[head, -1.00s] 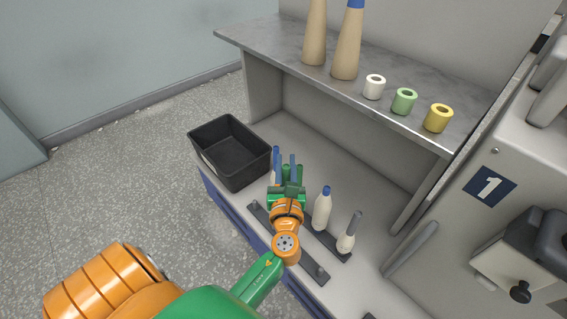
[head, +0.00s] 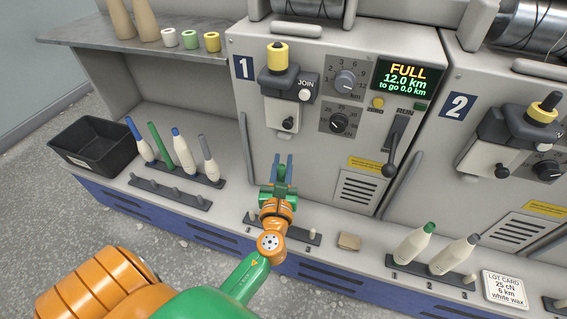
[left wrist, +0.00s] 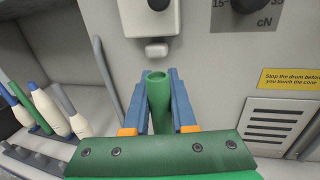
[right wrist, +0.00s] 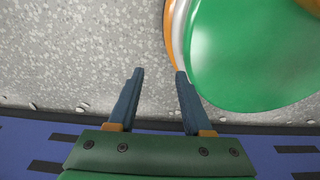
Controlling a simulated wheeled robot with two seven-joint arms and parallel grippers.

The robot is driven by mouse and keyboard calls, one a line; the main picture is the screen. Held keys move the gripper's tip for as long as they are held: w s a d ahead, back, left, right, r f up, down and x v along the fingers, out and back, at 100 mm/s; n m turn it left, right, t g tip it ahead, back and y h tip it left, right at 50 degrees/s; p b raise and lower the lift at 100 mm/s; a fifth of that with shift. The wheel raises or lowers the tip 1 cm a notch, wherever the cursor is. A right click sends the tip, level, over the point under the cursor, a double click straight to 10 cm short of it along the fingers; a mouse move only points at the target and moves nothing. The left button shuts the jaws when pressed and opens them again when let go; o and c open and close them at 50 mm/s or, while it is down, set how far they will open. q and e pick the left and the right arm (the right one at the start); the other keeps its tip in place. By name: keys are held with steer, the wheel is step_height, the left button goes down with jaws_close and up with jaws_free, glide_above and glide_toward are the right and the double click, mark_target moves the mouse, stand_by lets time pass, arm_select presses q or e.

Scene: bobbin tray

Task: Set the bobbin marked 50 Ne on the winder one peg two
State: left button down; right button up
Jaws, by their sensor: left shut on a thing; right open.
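My left gripper (head: 283,165) is in front of winder one (head: 243,68). It is shut on a green tube (left wrist: 158,100), seen end-on between the fingers in the left wrist view. The tube's lower part and any mark on it are hidden. Below the gripper, winder one's dark peg strip (head: 298,232) lies on the ledge, partly covered by my arm; pegs show at both sides and no bobbin is visible on them. My right gripper (right wrist: 157,100) is open and empty over the grey floor, outside the head view.
A rack at left holds several bobbins (head: 184,152) with blue, green and grey tops; marks are unreadable. An emptier strip (head: 170,193) lies before it. Winder two's strip carries a green-topped bobbin (head: 415,243) and a grey-topped one (head: 454,255). A black bin (head: 92,150) stands far left.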

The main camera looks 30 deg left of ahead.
arm_select(q)
steer(key=shift+a+f+b, duration=0.1)
steer(key=shift+f+b, duration=0.35)
steer(key=shift+f, duration=0.1)
step_height(320, 180, down, 5)
steer(key=b, duration=0.5)
steer(key=shift+a+r, duration=0.1)
arm_select(e)
steer(key=w+d+f, duration=0.3)
steer(key=f, duration=0.2)
steer(key=shift+w+d+f+t+h, duration=0.2)
steer(key=shift+w+t+h, duration=0.1)
steer(key=shift+w+t, duration=0.1)
steer(key=shift+a, duration=0.2)
steer(key=shift+s+a+r, duration=0.1)
steer(key=shift+s+r, duration=0.05)
steer(key=shift+a, duration=0.1)
arm_select(q)
steer(key=shift+f+b, duration=0.35)
steer(key=shift+f, duration=0.25)
arm_select(e)
steer(key=shift+f, duration=0.55)
arm_select(q)
steer(key=c, duration=1)
jaws_free()
